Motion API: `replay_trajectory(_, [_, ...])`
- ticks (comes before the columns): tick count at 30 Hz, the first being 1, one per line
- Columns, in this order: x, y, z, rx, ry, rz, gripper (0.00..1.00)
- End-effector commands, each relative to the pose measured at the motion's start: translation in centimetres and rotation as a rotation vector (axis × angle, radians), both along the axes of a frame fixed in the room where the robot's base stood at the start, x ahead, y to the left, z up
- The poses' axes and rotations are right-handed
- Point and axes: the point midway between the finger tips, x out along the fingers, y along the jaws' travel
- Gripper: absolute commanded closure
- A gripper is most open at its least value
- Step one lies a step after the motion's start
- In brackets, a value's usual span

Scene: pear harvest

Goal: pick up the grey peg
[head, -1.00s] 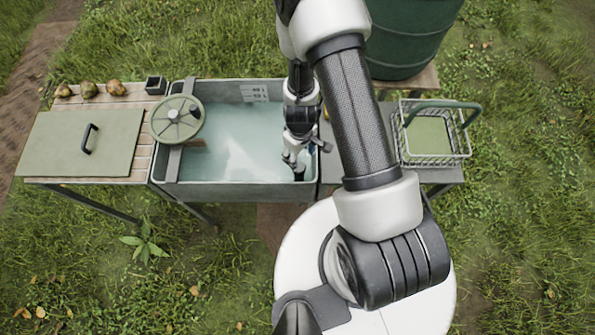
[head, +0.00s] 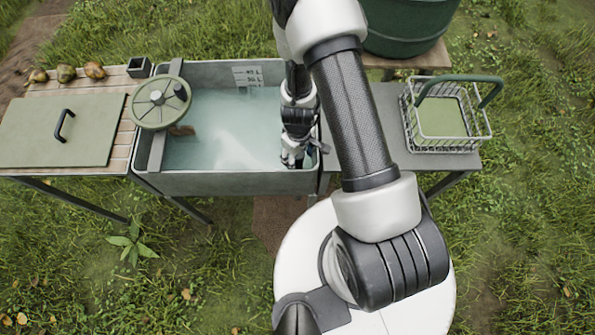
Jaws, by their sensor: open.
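I cannot make out a grey peg for certain; it may be hidden behind my arm or gripper. My gripper (head: 293,163) is open, low over the front right corner of the grey water basin (head: 235,184). My arm covers part of the basin's right side. Whether the fingertips touch the basin or the water is too small to tell. No object shows clearly between the fingers.
A round green wheel (head: 150,110) sits over the basin's left end. Left are a green lid with a handle (head: 95,125), several pears (head: 66,74) and a dark square cup (head: 138,64). A wire basket (head: 445,146) stands right; a green barrel (head: 410,25) is behind.

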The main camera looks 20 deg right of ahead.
Motion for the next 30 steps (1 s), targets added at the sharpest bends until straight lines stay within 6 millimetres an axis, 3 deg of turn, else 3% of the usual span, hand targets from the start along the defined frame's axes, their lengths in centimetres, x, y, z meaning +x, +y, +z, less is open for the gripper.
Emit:
replay_trajectory(5, [0.1, 0.0, -0.8, 0.0, 0.0, -0.001, 0.46])
replay_trajectory(15, [0.6, 0.0, -5.2, 0.0, -0.001, -0.001, 0.46])
replay_trajectory(24, [0.6, 0.0, -5.3, 0.0, -0.001, 0.0, 0.46])
replay_trajectory(30, [0.6, 0.0, -5.3, 0.0, -0.001, 0.0, 0.59])
